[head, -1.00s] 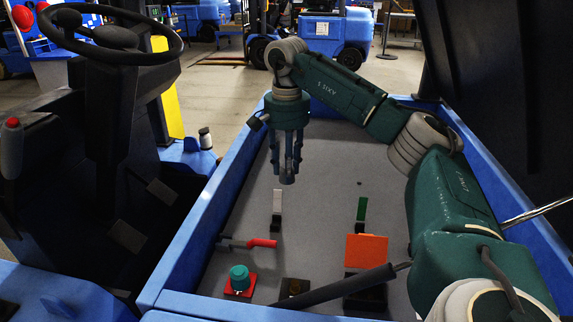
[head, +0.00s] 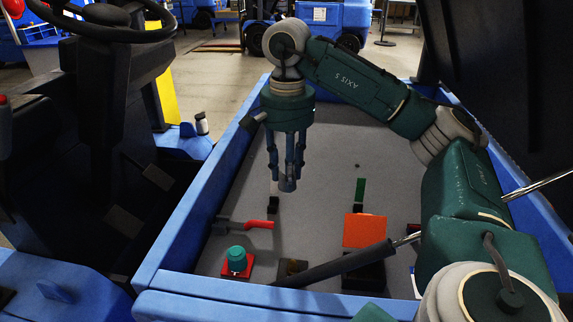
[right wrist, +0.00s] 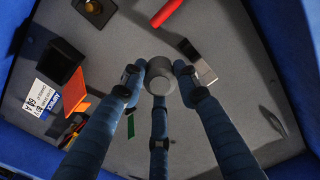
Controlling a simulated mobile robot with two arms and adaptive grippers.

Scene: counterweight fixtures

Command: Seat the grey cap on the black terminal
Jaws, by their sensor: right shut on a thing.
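My right gripper (head: 286,176) hangs fingers down over the grey bed floor in the head view. Its three fingers are shut on the grey cap (right wrist: 160,74), a round grey piece at the fingertips in the right wrist view. The black terminal (head: 291,270) is a dark square base with a brass-coloured post, near the front wall of the bed. It shows at the top edge of the right wrist view (right wrist: 95,10), partly cut off. The cap is clear of the terminal, farther back in the bed. My left gripper is out of view.
A red base (head: 238,268) with a teal cap (head: 237,252) stands left of the terminal. A red-handled lever (head: 258,224) lies behind them. An orange plate (head: 365,230) on a black block and a dark bar (head: 340,267) lie right. Blue walls (head: 190,215) enclose the bed.

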